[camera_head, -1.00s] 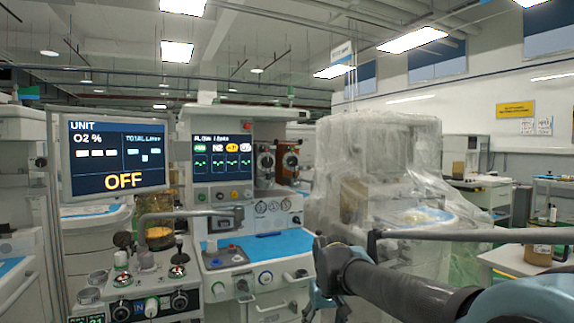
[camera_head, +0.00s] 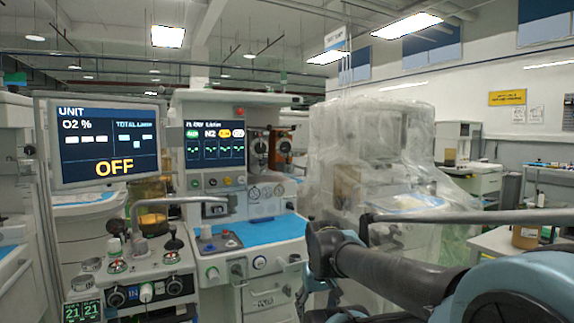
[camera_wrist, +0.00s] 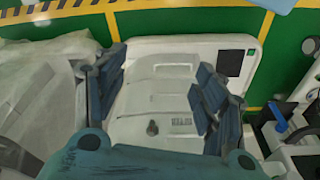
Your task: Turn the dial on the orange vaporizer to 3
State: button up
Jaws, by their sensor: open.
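The orange vaporizer (camera_head: 281,148) stands at the back of the middle anaesthesia cart, right of a dark vaporizer (camera_head: 259,148). It is small in the head view, its dial faces forward, and I cannot read the setting. It does not show in the wrist view. My gripper (camera_wrist: 158,92) is open and empty in the wrist view, its two blue-grey fingers far apart over a white moulded surface. In the head view my arm reaches in from the lower right, low and in front of the cart, well apart from the vaporizer.
A monitor (camera_head: 108,142) reading OFF stands on the left. The middle cart has a blue worktop (camera_head: 262,234) and a metal tube (camera_head: 165,203) beside it. A plastic-covered machine (camera_head: 370,170) stands right of the vaporizers. Green floor (camera_wrist: 200,20) shows in the wrist view.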

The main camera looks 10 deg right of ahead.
jog(key=shift+r, duration=0.1)
jog(key=c, duration=0.4)
jog(key=r, duration=0.1)
jog(key=w+r, duration=0.1)
jog(key=r, duration=0.1)
jog(key=shift+r, duration=0.25)
jog(key=c, duration=0.3)
notch_tip(320, 180, up, 51)
jog(key=m+t, duration=0.2)
send_over(287, 161)
jog(key=s+a, duration=0.1)
jog(key=s, duration=0.5)
jog(key=shift+h, duration=0.4)
jog(key=x, duration=1.7)
jog(key=shift+w+f, duration=0.15)
jog(key=shift+f, duration=0.1)
grip_shut()
